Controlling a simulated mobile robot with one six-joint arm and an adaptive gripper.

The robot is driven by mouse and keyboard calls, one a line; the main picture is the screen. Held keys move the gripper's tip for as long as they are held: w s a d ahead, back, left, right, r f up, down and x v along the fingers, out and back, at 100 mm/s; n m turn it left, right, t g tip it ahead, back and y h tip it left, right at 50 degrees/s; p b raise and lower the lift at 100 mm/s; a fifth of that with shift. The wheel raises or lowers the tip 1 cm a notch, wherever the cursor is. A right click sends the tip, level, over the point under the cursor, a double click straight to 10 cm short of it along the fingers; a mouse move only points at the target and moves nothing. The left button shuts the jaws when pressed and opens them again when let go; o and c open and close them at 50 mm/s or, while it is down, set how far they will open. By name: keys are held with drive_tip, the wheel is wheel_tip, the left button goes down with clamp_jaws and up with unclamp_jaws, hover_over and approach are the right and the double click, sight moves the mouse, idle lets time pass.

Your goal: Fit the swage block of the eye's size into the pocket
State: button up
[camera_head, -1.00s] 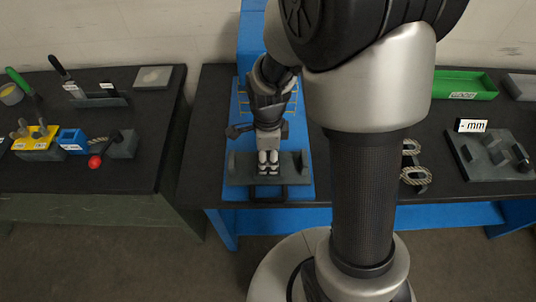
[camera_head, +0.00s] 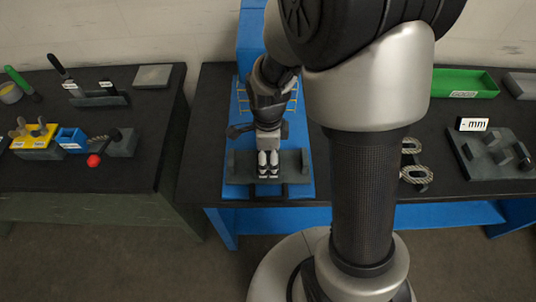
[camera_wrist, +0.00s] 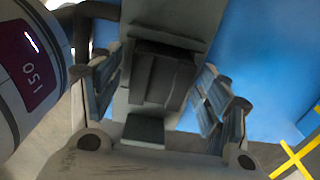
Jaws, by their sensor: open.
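My gripper (camera_head: 268,165) points down over the grey fixture (camera_head: 238,168) on the blue press stand. In the wrist view, my open gripper's two fingers (camera_wrist: 162,95) stand either side of a dark grey block (camera_wrist: 160,75), with gaps showing beside it. The block lies on a lighter grey channel (camera_wrist: 185,15); I cannot tell how deep it sits or whether this is the pocket. More grey blocks (camera_head: 497,153) stand on a plate at the right, by an "mm" sign (camera_head: 473,125). Rope eyes (camera_head: 415,174) lie left of that plate, partly hidden by my arm.
A green tray (camera_head: 465,83) stands at the back right. The left bench holds a yellow holder (camera_head: 35,140), a blue box (camera_head: 71,139), a red-knobbed lever (camera_head: 94,160) and handled tools. A silver round body marked 150 (camera_wrist: 35,70) sits close left in the wrist view.

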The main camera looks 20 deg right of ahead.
sight(268, 157)
wheel_tip(268, 157, up, 11)
drive_tip(key=s+r+n+t, duration=0.2)
drive_tip(key=s+r+n, duration=0.3)
drive_tip(key=n, duration=0.5)
drive_tip(key=s+r+n+t, duration=0.2)
drive_tip(key=s+r+n, duration=0.3)
drive_tip(key=s+n, duration=0.5)
drive_tip(key=shift+r+n+t, duration=0.3)
drive_tip(key=shift+r+n, duration=0.05)
drive_tip(key=shift+n, duration=0.45)
